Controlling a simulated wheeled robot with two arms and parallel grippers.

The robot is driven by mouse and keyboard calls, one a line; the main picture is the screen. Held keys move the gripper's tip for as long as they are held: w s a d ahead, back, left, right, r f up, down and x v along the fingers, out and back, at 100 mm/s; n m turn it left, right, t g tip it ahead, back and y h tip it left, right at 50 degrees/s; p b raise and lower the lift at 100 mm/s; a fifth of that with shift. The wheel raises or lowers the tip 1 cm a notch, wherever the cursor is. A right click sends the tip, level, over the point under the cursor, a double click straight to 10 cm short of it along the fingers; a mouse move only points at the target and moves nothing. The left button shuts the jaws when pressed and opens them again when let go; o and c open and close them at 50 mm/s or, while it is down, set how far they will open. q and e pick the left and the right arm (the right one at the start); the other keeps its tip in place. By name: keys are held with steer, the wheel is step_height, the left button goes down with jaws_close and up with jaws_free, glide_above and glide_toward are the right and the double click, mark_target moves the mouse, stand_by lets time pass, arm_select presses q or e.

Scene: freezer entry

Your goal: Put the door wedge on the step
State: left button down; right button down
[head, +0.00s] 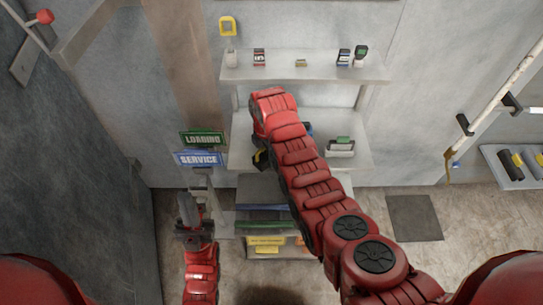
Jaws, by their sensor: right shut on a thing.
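My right arm reaches up from the lower right to the middle shelf of the grey rack. My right gripper (264,152) is mostly hidden behind its own arm. It is shut on a small yellow and black thing (260,160) at the left part of the middle shelf. I cannot tell for sure that this is the door wedge. My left gripper (196,210) is low at the left, in front of the sign post and left of the rack. Its finger gap is unclear. I cannot pick out the step with certainty.
The grey rack (242,72) has small items on its top shelf. Green LOADING (202,139) and blue SERVICE (199,159) signs stand left. A dark mat (414,218) lies on the floor right.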

steer(key=shift+w+d+f, duration=0.15)
steer(key=shift+w+d, duration=0.55)
steer(key=shift+w, duration=0.1)
steer(key=shift+s+f, duration=0.1)
steer(key=shift+f, duration=0.7)
steer(key=shift+f+b, duration=0.3)
steer(key=shift+f, duration=0.65)
steer(key=shift+f, duration=0.15)
steer(key=shift+c, duration=0.5)
jaws_free()
